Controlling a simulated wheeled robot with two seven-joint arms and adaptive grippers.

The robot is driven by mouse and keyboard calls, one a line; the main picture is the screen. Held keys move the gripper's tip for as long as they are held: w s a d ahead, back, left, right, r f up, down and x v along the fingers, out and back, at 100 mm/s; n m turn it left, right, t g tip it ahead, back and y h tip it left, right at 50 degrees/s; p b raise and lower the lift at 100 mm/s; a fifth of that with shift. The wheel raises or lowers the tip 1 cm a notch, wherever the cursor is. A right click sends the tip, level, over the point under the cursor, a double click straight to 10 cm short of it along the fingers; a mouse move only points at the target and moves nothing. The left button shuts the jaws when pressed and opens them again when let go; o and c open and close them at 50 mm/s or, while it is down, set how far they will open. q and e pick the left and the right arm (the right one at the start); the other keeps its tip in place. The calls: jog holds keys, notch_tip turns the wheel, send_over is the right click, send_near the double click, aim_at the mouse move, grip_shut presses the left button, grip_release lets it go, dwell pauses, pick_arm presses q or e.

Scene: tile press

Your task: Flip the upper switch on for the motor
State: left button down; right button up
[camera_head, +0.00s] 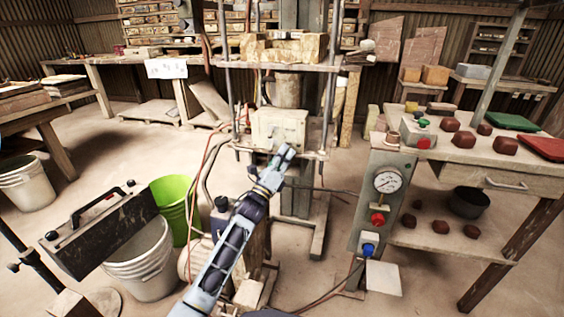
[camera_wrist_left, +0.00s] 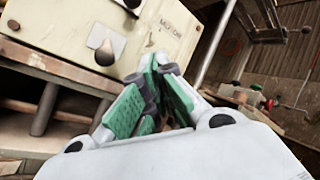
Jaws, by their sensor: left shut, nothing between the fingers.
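A cream switch box (camera_head: 272,124) is mounted on the press frame in the head view, and its face (camera_wrist_left: 60,22) fills the upper left of the left wrist view. On that face is a metal toggle switch (camera_wrist_left: 104,48). Another switch-like part (camera_wrist_left: 132,4) is cut off by the top edge. I cannot tell which is the upper one or their on/off positions. My left gripper (camera_head: 288,152) is shut and empty, just in front of the box's lower right. Its green-padded fingertips (camera_wrist_left: 156,64) lie beside the toggle; contact is unclear. My right gripper is out of view.
The press posts (camera_head: 328,100) and hanging cables (camera_head: 205,150) surround the box. A grey control panel (camera_head: 385,205) with a gauge and red and blue buttons stands at right. A workbench (camera_head: 455,170) holds reddish lumps. Buckets (camera_head: 175,205) stand at left.

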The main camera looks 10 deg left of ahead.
aim_at(273, 128)
pick_arm(q)
jog(key=shift+w+d+r, duration=0.25)
jog(key=shift+w+r, duration=0.1)
jog(key=shift+w, duration=0.2)
jog(key=shift+s+a+r+b, duration=0.15)
jog(key=shift+s+a+r, duration=0.1)
jog(key=shift+a, duration=0.25)
jog(key=shift+s+a+r+b, duration=0.15)
jog(key=shift+a+r, duration=0.05)
jog(key=shift+a, duration=0.3)
jog(key=shift+s+a+r+b, duration=0.15)
jog(key=shift+s+a+r, duration=0.1)
jog(key=shift+a, duration=0.25)
jog(key=shift+a+r, duration=0.15)
jog(key=shift+a, duration=0.05)
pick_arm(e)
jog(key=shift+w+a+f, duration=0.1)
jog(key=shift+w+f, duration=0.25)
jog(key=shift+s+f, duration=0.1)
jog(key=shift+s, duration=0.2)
pick_arm(q)
jog(key=shift+s+r, duration=0.1)
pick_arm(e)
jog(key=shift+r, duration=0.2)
